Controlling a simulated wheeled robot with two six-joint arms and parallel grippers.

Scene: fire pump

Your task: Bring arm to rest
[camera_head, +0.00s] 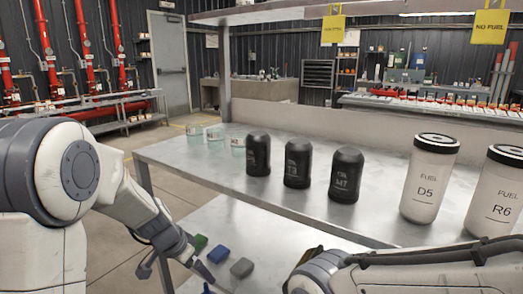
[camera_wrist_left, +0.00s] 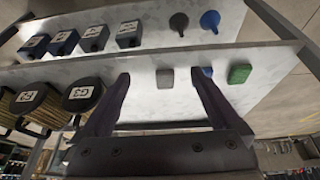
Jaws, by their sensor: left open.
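My left arm reaches in from the left in the head view, and its gripper (camera_head: 190,278) is low by the lower shelf of the metal table. In the left wrist view the gripper (camera_wrist_left: 160,76) has its two dark fingers spread wide with nothing held. A grey block (camera_wrist_left: 165,78) appears between the fingertips, apart from them, on the shelf. A blue block (camera_wrist_left: 207,71) is partly behind the right finger. A green block (camera_wrist_left: 239,74) lies just right of it. My right arm crosses the lower right of the head view; its gripper is out of frame.
Black bottles (camera_head: 297,162) and white fuel canisters (camera_head: 429,180) stand on the metal table (camera_head: 225,172). Clear glass jars (camera_head: 214,137) stand at its far left. The wrist view shows funnels (camera_wrist_left: 210,20) and dark labelled containers (camera_wrist_left: 82,92). Open floor lies left of the table.

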